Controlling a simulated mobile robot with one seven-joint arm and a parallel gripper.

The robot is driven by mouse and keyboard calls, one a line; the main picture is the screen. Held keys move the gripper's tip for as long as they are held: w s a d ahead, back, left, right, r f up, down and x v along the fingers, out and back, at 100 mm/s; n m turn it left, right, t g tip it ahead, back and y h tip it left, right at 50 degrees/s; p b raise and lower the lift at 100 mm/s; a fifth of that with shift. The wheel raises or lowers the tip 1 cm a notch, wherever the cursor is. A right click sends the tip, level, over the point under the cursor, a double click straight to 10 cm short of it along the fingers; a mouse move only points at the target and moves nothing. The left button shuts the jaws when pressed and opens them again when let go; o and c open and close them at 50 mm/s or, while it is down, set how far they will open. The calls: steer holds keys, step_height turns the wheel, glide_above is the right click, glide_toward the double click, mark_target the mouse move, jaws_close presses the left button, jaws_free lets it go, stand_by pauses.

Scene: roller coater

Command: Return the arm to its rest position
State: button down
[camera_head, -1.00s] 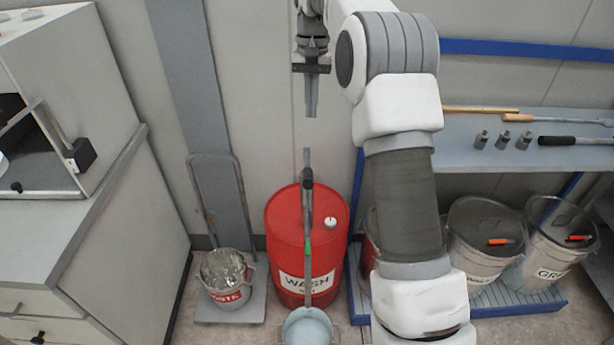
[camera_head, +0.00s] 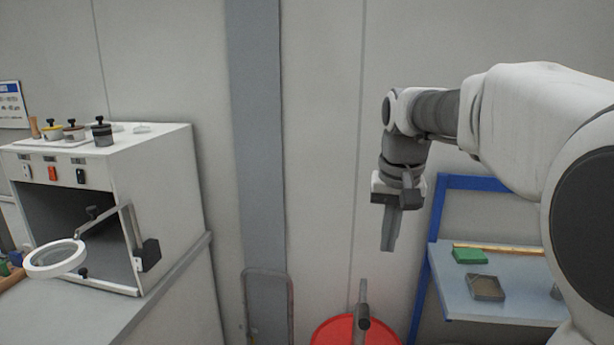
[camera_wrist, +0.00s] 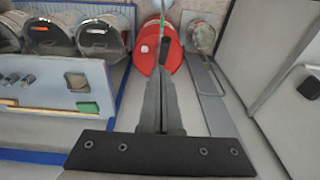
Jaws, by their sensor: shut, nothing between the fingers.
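My gripper (camera_head: 389,240) hangs from my arm at the right of the head view, fingers pointing down, in front of the grey wall. Its fingers are closed together and hold nothing. In the wrist view my gripper (camera_wrist: 162,90) shows as a dark bar with two fingers side by side.
A white cabinet (camera_head: 170,185) with a ring magnifier (camera_head: 56,258) stands at left. Several lidded buckets (camera_wrist: 95,38) are beneath the shelf. Wall space between is clear.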

steer(key=s+f+n+t, duration=0.1)
steer(key=s+f+t, duration=0.1)
steer(key=s, duration=0.8)
steer(key=s+f+n+t, duration=0.1)
steer(key=s+f, duration=0.2)
steer(key=s, duration=0.8)
steer(key=shift+s+a+f+t, duration=0.15)
steer(key=shift+s+f+t, duration=0.15)
steer(key=shift+f+t, duration=0.1)
steer(key=shift+r, duration=0.1)
